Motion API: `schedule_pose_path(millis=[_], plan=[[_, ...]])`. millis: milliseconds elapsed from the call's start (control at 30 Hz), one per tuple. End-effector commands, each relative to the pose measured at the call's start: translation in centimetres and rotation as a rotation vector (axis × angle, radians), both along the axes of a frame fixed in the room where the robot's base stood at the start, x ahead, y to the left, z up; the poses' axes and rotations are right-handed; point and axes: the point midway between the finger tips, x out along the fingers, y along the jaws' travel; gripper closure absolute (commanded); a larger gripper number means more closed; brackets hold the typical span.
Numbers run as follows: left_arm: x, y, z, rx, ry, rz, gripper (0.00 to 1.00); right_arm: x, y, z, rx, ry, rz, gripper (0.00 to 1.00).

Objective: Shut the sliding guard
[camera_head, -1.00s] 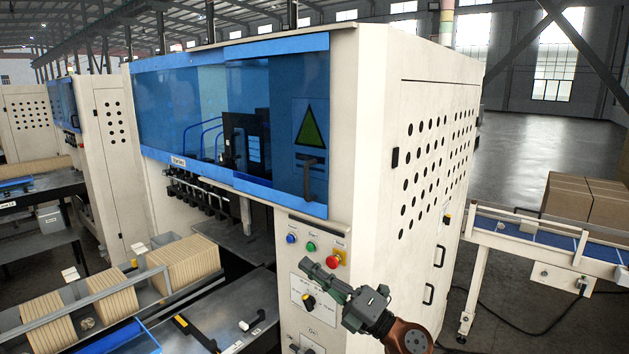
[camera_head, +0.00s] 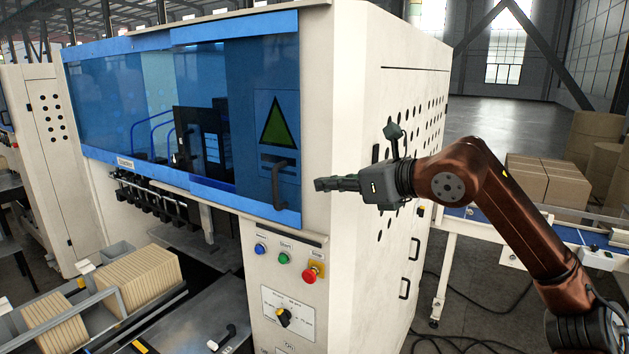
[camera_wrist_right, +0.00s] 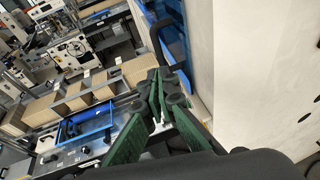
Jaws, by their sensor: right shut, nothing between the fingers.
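The sliding guard (camera_head: 235,90) is a clear blue panel on the front of a white machine. It has a green warning triangle and a dark upright handle (camera_head: 279,184) near its right edge. Its left side overlaps another blue panel (camera_head: 105,100). My right gripper (camera_head: 322,184) is shut and empty, just right of the handle and apart from it, in front of the machine's corner. In the right wrist view its green fingers (camera_wrist_right: 163,105) are together; the dark handle (camera_wrist_right: 160,38) and the guard's blue edge (camera_wrist_right: 178,45) lie beyond them. My left gripper is not in view.
Below the guard is a control panel with blue, green and red buttons (camera_head: 310,274) and a dark knob (camera_head: 284,317). Trays with cardboard stacks (camera_head: 138,278) stand at lower left. A conveyor (camera_head: 460,222) with boxes stands at right. The space before the guard is clear.

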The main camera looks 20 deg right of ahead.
Motion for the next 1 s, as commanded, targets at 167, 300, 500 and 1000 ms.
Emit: schedule_pose_path(millis=[167,300,500,1000], plan=[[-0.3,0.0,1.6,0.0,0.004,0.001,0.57,3.0,1.7,-0.8,0.0,0.003,0.004,1.0],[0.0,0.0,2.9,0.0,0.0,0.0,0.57,5.5,2.9,-1.6,0.0,0.002,0.004,1.0],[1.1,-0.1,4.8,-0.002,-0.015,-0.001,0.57,8.5,4.3,-2.0,0.001,0.002,0.002,1.0],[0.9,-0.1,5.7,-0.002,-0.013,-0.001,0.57,10.4,5.2,-2.4,0.002,0.0,0.001,1.0]])
